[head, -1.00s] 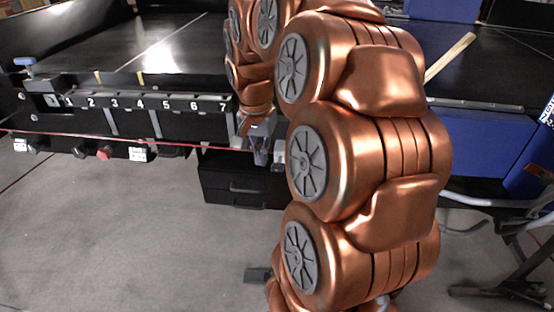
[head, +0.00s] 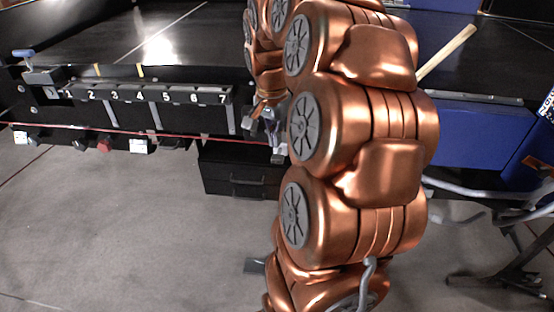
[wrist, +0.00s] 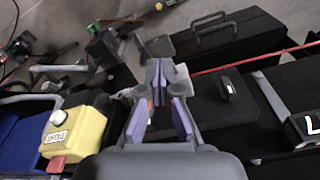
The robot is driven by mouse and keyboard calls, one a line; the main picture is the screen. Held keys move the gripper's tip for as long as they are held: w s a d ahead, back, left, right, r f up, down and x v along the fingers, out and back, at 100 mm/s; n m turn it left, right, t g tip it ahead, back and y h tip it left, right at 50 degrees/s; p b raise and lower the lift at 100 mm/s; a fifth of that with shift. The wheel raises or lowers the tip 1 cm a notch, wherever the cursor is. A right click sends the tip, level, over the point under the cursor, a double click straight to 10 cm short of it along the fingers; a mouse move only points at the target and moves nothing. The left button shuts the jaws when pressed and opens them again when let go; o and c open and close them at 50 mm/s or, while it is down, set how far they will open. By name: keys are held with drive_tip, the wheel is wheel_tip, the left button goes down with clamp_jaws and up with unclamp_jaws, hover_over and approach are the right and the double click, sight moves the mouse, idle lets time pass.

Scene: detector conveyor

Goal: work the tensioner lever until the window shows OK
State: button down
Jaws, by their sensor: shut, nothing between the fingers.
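My gripper (wrist: 163,90) is in the middle of the wrist view, its fingers together and empty. In the head view my gripper (head: 272,122) hangs beside the right end of the numbered strip, partly hidden by my arm. A yellow box (wrist: 85,128) is at the lower left of the wrist view, left of the fingers and apart from them. It has a small lettered label, a white round knob (wrist: 62,118) and a red tab (wrist: 57,162). I cannot surely tell the tensioner lever. No window reading OK is legible.
The black conveyor (head: 75,40) carries a strip numbered 1 to 7 (head: 150,95). A blue-tipped handle (head: 22,53) is at its left end. A black drawer unit (head: 240,172) stands below my gripper. A red cord (head: 120,131) runs along the front. Grey floor is clear at left.

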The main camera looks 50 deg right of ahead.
sight(275, 159)
drive_tip(key=shift+d+f, duration=0.15)
drive_tip(key=shift+f, duration=1.15)
drive_tip(key=shift+d+f, duration=0.1)
drive_tip(key=shift+f, duration=1.2)
wheel_tip(275, 159, down, 5)
drive_tip(key=b, duration=0.3)
drive_tip(key=shift+r+b, duration=0.2)
drive_tip(key=shift+b, duration=0.2)
drive_tip(key=a, duration=0.1)
drive_tip(key=a+b, duration=0.1)
drive_tip(key=a+r, duration=0.1)
drive_tip(key=shift+s+r, duration=0.1)
drive_tip(key=shift+s, duration=0.25)
wheel_tip(275, 159, up, 12)
drive_tip(key=a, duration=0.1)
drive_tip(key=shift+s, duration=0.2)
